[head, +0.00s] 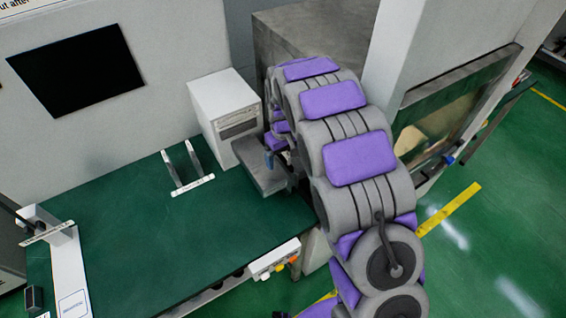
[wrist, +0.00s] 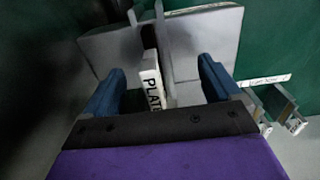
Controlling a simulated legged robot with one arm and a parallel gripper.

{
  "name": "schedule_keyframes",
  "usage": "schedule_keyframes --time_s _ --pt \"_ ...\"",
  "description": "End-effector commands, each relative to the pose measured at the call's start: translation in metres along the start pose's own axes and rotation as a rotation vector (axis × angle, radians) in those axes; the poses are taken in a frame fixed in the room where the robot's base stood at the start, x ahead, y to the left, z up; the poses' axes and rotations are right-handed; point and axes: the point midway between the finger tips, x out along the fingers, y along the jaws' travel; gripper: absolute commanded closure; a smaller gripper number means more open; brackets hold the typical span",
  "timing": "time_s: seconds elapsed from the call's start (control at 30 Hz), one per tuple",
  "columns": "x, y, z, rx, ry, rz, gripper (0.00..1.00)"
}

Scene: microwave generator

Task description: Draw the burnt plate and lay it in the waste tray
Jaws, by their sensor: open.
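In the wrist view, my gripper (wrist: 162,66) is open, with one blue finger on each side. I cannot make out a burnt plate or a labelled waste tray for certain.
A green bench (head: 170,235) has free room in its middle. A white two-pronged holder (head: 190,177) stands on it, with a white vented box (head: 224,108) behind. A white labelled stand (head: 70,270) is at left. A button box (head: 274,261) is on the front edge.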

Motion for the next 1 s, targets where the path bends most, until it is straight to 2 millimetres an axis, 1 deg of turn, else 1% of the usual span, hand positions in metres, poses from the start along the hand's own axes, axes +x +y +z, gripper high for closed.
schedule_keyframes --time_s 0.03,0.07,0.9,0.93,1.0 --pt "0.0 0.0003 0.0002 0.0 0.0 0.0 0.14" --pt "-0.0001 0.0004 0.0002 0.0 0.0 0.0 0.17" --pt "0.0001 -0.001 -0.0001 0.0 0.0 0.0 0.98" --pt "0.0001 -0.0012 -0.0002 0.0 -0.001 0.0 1.0" --pt "0.0001 -0.0015 -0.0001 0.0 -0.001 0.0 1.0"
